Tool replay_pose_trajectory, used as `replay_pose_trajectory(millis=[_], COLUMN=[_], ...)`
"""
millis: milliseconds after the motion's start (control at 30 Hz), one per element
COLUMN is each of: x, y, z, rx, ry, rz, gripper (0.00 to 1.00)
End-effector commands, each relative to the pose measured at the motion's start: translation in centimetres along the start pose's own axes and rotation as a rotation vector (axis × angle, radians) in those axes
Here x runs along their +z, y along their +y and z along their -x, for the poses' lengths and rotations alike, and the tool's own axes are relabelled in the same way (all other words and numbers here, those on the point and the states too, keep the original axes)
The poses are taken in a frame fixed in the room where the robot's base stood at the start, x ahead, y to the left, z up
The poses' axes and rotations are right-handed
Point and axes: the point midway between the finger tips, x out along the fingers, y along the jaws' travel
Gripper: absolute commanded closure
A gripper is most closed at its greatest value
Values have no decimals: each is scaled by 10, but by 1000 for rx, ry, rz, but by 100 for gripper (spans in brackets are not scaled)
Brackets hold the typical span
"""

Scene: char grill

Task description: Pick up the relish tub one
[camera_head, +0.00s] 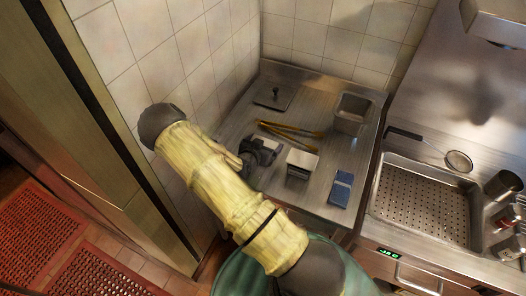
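I cannot tell for certain which thing is the relish tub. An open steel tub (351,114) stands at the back right of the steel counter (330,208), its contents not readable. A small steel box (302,163) with a pale top stands nearer, just right of my gripper (266,154). My dark gripper is low over the left part of the counter, in front of the tongs (292,131). It appears apart from the small box. Its fingers are small and partly hidden by my arm, so I cannot see whether they are open.
A dark lid or plate with a knob (273,98) lies at the back left. A blue box (341,189) lies at the front right. A perforated basin (425,205) and a strainer (457,161) are further right. Tiled walls close off the left and back.

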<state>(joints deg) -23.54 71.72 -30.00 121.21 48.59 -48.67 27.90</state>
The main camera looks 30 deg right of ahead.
Motion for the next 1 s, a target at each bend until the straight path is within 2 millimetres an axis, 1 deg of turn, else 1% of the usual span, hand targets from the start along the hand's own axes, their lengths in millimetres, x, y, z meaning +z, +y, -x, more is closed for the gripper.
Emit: replay_pose_trajectory(millis=[267, 467, 633, 1000], x=[-1, -9, -27, -78], y=[0, -1, -1, -1], z=[0, 3, 11, 32], rx=[-1, -1, -2, -3], ry=[2, 2, 3, 3], rz=[-1, -3, -5, -4], gripper=[39, 39, 39, 39])
